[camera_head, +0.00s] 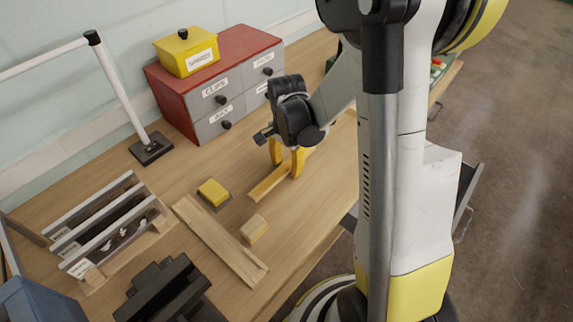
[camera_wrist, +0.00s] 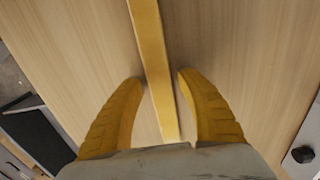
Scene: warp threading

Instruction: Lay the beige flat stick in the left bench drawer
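The beige flat stick (camera_head: 263,187) lies on the bench top, its near end sticking out from under my gripper (camera_head: 286,164). In the wrist view the stick (camera_wrist: 150,55) runs between the two yellow fingers (camera_wrist: 160,78). Gaps show on both sides of it, so my gripper is open around it and not clamped. A dark open drawer or tray with a handle (camera_head: 467,205) shows beyond the bench's front edge, partly hidden by my arm. A dark, tray-like shape (camera_wrist: 36,134) also shows at the wrist view's lower left. I cannot tell whether either is the left bench drawer.
A red cabinet (camera_head: 174,102) with labelled grey drawers stands at the back, a yellow box (camera_head: 188,52) on top. A yellow block (camera_head: 213,193), a wooden block (camera_head: 254,229) and a long board (camera_head: 219,240) lie near the stick. A slotted rack (camera_head: 112,228) stands left.

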